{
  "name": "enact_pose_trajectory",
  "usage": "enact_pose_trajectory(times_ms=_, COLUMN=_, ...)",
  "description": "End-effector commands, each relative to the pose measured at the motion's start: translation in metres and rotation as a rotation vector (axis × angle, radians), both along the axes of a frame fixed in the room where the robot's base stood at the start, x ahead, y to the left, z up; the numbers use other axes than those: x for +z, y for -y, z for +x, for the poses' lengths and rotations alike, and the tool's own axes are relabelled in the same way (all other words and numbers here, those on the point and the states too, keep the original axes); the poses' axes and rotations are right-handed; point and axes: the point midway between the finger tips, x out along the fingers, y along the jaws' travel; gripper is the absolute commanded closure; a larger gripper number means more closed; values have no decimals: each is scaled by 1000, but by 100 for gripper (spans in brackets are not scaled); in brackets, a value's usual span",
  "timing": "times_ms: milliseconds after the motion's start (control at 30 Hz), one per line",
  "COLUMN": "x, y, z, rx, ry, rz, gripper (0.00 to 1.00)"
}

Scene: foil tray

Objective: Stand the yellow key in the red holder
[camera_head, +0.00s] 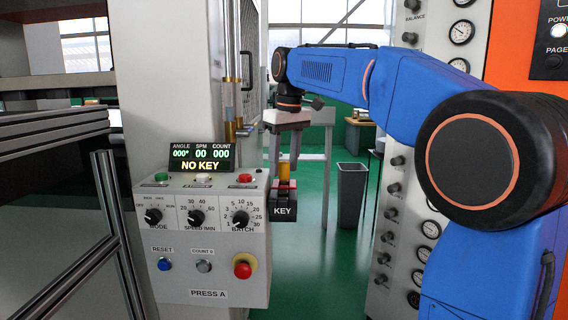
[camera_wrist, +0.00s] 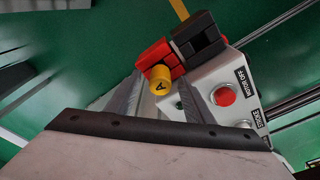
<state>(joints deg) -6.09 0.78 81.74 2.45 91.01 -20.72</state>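The yellow key (camera_head: 284,167) is upright at the red holder (camera_head: 284,184), below my gripper (camera_head: 284,150). In the wrist view its round end, marked A, is the yellow key (camera_wrist: 160,78), set against the red holder (camera_wrist: 157,54). How deep it sits is hidden. The holder is on a black block labelled KEY (camera_head: 285,208), at the right side of the control box. In the wrist view my gripper (camera_wrist: 163,92) has grey fingers on either side of the key's end, with gaps that look clear, so it appears open.
The press control box (camera_head: 210,282) stands just left of the holder, with knobs and a red button (camera_head: 244,265). Its display (camera_head: 201,157) reads NO KEY. A grey bin (camera_head: 351,195) stands on the green floor behind. An instrument panel (camera_head: 395,215) is at the right.

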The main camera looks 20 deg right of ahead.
Motion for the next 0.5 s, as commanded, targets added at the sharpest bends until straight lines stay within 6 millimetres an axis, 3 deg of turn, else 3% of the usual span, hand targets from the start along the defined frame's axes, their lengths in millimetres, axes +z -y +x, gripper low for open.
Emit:
enact_pose_trajectory(times_ms=300, x=3, y=0, z=0, rx=0, ry=1, rz=0, gripper=53)
enact_pose_trajectory(times_ms=500, x=25, y=1, z=-2, rx=0, ry=2, rz=0, gripper=53)
